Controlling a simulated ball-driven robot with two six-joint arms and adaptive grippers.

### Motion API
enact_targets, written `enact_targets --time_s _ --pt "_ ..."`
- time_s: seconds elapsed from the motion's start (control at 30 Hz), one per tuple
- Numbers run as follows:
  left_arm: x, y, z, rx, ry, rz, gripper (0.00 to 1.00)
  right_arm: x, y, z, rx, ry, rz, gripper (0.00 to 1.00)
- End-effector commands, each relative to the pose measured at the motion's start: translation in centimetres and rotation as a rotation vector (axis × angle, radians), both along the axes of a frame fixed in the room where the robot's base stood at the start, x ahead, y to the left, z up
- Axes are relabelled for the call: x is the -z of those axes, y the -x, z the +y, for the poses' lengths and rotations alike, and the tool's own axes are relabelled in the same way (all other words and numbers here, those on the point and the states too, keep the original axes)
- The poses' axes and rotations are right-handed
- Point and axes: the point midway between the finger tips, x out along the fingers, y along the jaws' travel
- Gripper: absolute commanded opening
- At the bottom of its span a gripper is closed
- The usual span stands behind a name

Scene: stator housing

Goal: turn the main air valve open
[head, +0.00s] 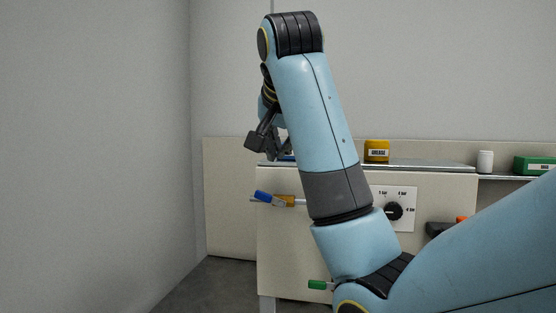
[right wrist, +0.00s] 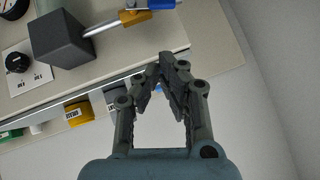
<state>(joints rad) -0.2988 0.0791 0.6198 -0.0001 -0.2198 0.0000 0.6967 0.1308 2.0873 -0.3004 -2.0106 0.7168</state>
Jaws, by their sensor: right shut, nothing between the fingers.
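The valve has a brass body (head: 285,201) and a blue lever (head: 262,196), at the left end of a thin pipe on the front of the cream bench panel. In the right wrist view the brass body (right wrist: 133,17) and blue lever (right wrist: 152,4) are at the top edge, the lever partly cut off. My right gripper (head: 262,145) is above the valve in the head view, apart from it. In the right wrist view its fingers (right wrist: 172,62) are shut and empty, near the bench edge. My left gripper is in neither view.
A dark grey block (right wrist: 60,38) sits on the pipe. The panel bears a black pressure knob (head: 394,211); a green handle (head: 317,285) is lower down. A yellow grease pot (head: 376,151), white container (head: 485,161) and green box (head: 535,165) stand behind. My right arm hides the panel's middle.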

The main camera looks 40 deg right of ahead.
Motion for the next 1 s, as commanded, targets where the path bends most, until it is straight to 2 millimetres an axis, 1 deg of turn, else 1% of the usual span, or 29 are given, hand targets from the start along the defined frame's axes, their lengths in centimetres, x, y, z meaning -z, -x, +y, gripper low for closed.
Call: enact_targets --time_s 0.03,0.17,0.27,0.3,0.33,0.4,0.6,0.7,1.0 --pt "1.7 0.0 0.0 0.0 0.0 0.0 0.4 1.2 -0.5 -0.3 0.0 0.001 -0.001 0.0" --pt "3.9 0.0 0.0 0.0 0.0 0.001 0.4 2.2 -1.5 -0.9 0.002 0.0 -0.002 0.0" --pt "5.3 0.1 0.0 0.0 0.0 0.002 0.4 3.7 -2.8 -1.8 0.002 0.0 0.003 0.0" --pt "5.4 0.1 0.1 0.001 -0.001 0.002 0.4 4.0 -3.2 -1.9 0.0 -0.001 0.004 0.0" --pt "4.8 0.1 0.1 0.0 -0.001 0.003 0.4 4.3 -3.2 -1.6 -0.003 -0.002 0.006 0.0" --pt "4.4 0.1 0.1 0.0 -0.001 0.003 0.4 5.0 -3.4 -1.3 -0.002 -0.003 0.004 0.0" --pt "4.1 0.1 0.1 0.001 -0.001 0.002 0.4 6.5 -3.9 -1.0 -0.001 -0.001 0.0 0.0" --pt "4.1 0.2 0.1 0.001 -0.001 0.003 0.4 6.8 -3.9 -0.9 -0.001 -0.001 0.0 0.0" --pt "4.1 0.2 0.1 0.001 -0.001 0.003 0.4 6.8 -4.0 -0.9 0.0 -0.001 0.001 0.0"
